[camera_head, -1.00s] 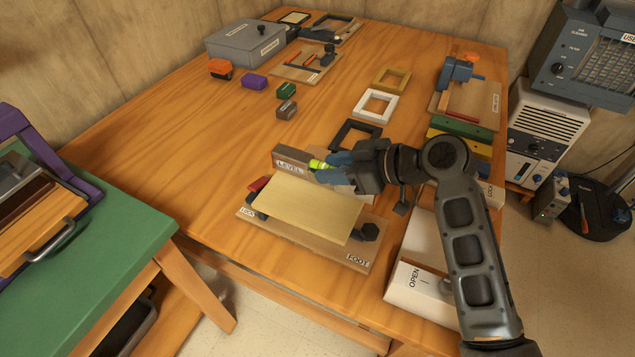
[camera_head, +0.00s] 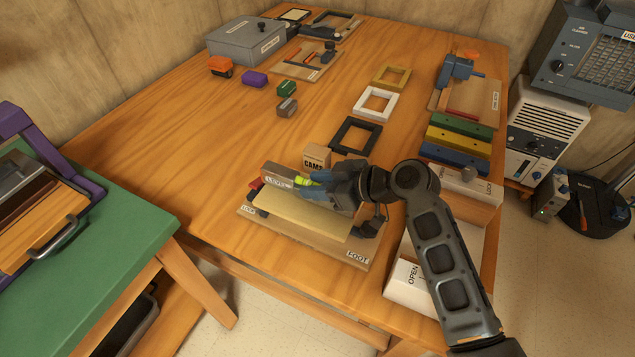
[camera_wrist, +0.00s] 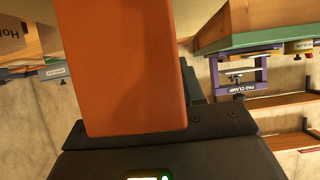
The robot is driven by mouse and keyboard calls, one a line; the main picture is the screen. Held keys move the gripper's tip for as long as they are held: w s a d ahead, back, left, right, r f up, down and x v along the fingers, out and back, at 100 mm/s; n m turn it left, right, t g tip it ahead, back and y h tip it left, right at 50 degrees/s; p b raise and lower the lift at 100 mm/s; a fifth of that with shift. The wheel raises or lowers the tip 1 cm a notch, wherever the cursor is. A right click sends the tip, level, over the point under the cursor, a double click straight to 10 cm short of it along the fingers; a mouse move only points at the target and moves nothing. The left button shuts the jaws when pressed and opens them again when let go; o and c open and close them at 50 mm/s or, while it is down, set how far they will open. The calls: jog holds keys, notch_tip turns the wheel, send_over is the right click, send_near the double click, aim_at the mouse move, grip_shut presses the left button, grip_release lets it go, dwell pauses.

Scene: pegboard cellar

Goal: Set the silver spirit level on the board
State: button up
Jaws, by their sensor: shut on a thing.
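The silver spirit level (camera_head: 277,176), a grey bar marked LEVEL, is at the tip of my gripper (camera_head: 309,183) in the head view. My gripper is shut on its right part. The level is over the back part of the pale yellow board (camera_head: 300,215); I cannot tell whether it touches it. The board lies in a wooden fixture (camera_head: 302,240) marked LOCK and FOOT.
A block marked CAMS (camera_head: 316,158) stands just behind my gripper. A black frame (camera_head: 356,137) lies beyond it. A white-fronted box marked OPEN (camera_head: 408,285) is to the right, under my arm. The table's left middle (camera_head: 190,140) is clear.

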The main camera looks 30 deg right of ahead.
jog(key=shift+f+b, duration=0.35)
jog(key=shift+f, duration=0.05)
jog(key=o, duration=1.2)
jog(key=shift+c, duration=0.2)
jog(key=shift+r, duration=0.15)
jog(key=shift+r+p, duration=0.25)
jog(key=shift+p, duration=0.2)
jog(key=shift+s+d+r, duration=0.15)
jog(key=shift+r, duration=0.1)
jog(key=v, duration=1.1)
jog(key=shift+s+b, duration=0.25)
jog(key=shift+b, duration=0.2)
jog(key=shift+d, duration=0.1)
